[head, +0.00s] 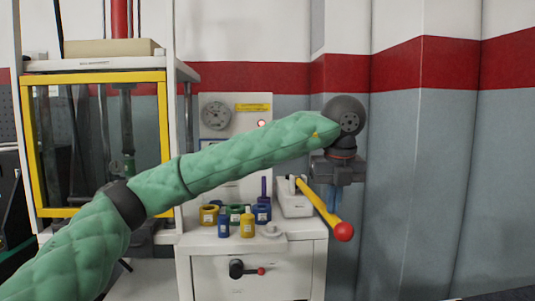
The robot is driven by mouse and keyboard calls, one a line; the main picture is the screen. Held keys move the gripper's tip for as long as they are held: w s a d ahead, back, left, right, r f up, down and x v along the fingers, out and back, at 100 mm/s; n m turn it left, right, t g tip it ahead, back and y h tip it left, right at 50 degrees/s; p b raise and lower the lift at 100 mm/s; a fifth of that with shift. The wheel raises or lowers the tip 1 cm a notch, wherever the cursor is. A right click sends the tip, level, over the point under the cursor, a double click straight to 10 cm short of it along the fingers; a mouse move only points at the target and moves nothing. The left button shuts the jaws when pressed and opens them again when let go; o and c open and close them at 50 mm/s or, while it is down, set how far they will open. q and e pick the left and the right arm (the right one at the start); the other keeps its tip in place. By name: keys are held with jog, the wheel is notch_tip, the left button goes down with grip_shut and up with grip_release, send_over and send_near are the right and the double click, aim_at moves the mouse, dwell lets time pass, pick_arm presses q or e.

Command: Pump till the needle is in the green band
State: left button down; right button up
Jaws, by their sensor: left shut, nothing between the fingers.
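The round gauge (215,115) is on the white upright panel behind my left arm. Its needle and any green band are too small to read. A yellow lever (318,205) with a red ball knob (343,231) slopes down to the right from a white pump block (293,201) on the cabinet top. My left gripper (332,208) points down, shut and empty, by the lever near its knob end. I cannot tell whether it touches the lever. My green left forearm covers part of the panel. My right gripper is not in view.
Blue, green and yellow ring parts (209,215) and small bottles (247,225) stand on the white cabinet (280,275), beside a grey ring (271,231). A small black handle with a red knob (261,271) sticks out of its front. A yellow-framed enclosure (29,150) stands left.

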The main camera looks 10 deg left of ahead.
pick_arm(q)
jog(key=s+b+x, duration=0.1)
jog(key=b+x, duration=0.3)
jog(key=x, duration=0.3)
jog(key=shift+s+d+f+b, duration=0.3)
jog(key=shift+f+b, duration=0.1)
jog(key=shift+f, duration=0.1)
